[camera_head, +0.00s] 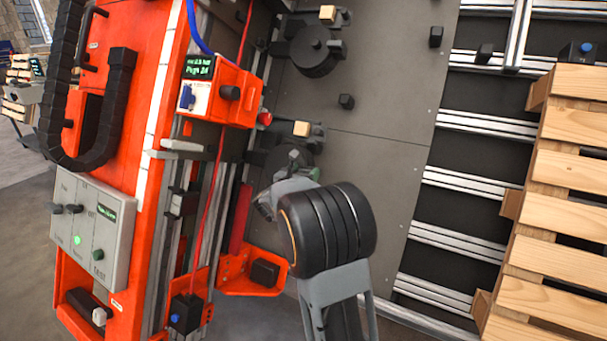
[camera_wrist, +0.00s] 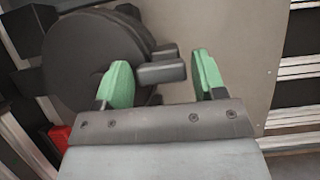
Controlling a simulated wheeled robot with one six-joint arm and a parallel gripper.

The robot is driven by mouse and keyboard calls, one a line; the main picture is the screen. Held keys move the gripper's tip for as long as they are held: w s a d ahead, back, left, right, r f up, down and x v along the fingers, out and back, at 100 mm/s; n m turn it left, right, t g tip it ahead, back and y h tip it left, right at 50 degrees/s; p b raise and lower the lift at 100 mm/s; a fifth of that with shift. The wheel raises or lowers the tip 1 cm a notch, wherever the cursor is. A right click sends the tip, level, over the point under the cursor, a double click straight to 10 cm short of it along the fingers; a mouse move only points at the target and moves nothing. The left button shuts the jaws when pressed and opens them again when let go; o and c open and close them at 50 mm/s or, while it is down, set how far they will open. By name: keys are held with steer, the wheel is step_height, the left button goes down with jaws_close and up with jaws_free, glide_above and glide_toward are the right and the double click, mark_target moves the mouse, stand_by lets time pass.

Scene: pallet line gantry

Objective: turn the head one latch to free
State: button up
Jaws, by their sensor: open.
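A round dark head (camera_wrist: 95,60) fills the left of the wrist view. A short dark grey latch handle (camera_wrist: 162,73) sticks out at its right side. My gripper (camera_wrist: 160,64) is open, with one green finger on each side of the handle. The right finger is close to the handle's end; I cannot tell whether it touches. In the head view, this head (camera_head: 292,157) is mostly hidden behind my wrist and gripper (camera_head: 306,170). A similar round head (camera_head: 312,50) sits higher on the grey panel. No label shows which is head one.
An orange gantry column (camera_head: 165,90) with a control box (camera_head: 90,235) stands at left. An orange bracket (camera_head: 240,275) sits low beside my arm. Wooden pallets (camera_head: 560,200) and metal rails (camera_head: 450,240) are at right. The grey panel (camera_head: 385,120) between is mostly clear.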

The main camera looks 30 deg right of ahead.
steer(key=shift+d, duration=0.1)
steer(key=c, duration=0.6)
steer(key=shift+c, duration=0.2)
